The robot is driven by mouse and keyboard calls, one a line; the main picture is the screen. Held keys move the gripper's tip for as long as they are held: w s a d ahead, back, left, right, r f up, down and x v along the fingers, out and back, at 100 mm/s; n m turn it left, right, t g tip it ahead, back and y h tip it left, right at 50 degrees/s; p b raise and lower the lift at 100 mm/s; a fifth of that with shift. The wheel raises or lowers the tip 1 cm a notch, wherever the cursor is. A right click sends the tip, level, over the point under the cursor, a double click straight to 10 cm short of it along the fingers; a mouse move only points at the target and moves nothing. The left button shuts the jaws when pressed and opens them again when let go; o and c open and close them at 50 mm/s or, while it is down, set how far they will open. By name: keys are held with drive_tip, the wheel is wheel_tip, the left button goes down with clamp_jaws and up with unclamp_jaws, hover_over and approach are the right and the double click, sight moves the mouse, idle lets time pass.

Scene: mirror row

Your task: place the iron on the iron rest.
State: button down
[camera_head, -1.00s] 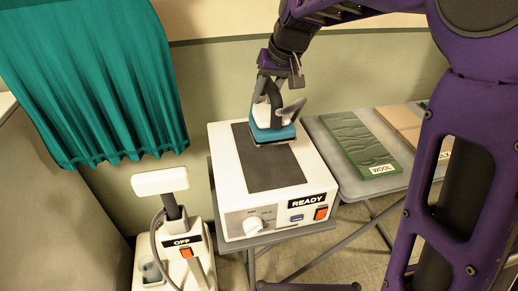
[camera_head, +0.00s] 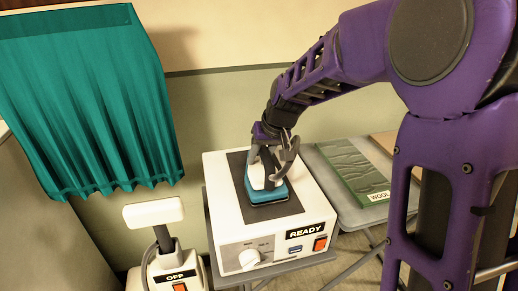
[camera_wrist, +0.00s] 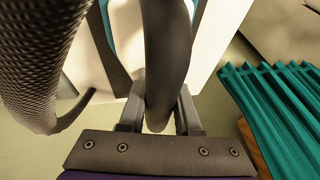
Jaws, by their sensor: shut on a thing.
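The iron (camera_head: 266,188) is white with a teal lower body and a dark handle. My gripper (camera_head: 270,150) is shut on the iron's handle from above. The iron is over the dark pad (camera_head: 284,209) on top of the white box-shaped iron rest (camera_head: 222,215), which has a dial, a red switch and a READY label. The iron looks level and low at the pad; I cannot tell whether its sole touches. In the wrist view the dark handle (camera_wrist: 167,60) passes between the two fingers (camera_wrist: 158,115), and a braided cord runs at the left.
A teal curtain (camera_head: 95,110) hangs at the left. A white device labelled OFF (camera_head: 160,255) stands left of the rest. A folding table (camera_head: 345,210) at the right holds a green WOOL board (camera_head: 350,170). My purple arm reaches in from the right.

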drive_tip(key=shift+w+f, duration=0.1)
idle(0.3)
drive_tip(key=c, duration=0.6)
unclamp_jaws()
drive_tip(key=shift+d+r, duration=0.1)
drive_tip(key=shift+r, duration=0.4)
drive_tip(key=p+v, duration=0.1)
drive_tip(key=v, duration=1)
drive_tip(key=shift+s+p, duration=0.25)
drive_tip(key=shift+p, duration=0.05)
drive_tip(key=shift+d+r, duration=0.1)
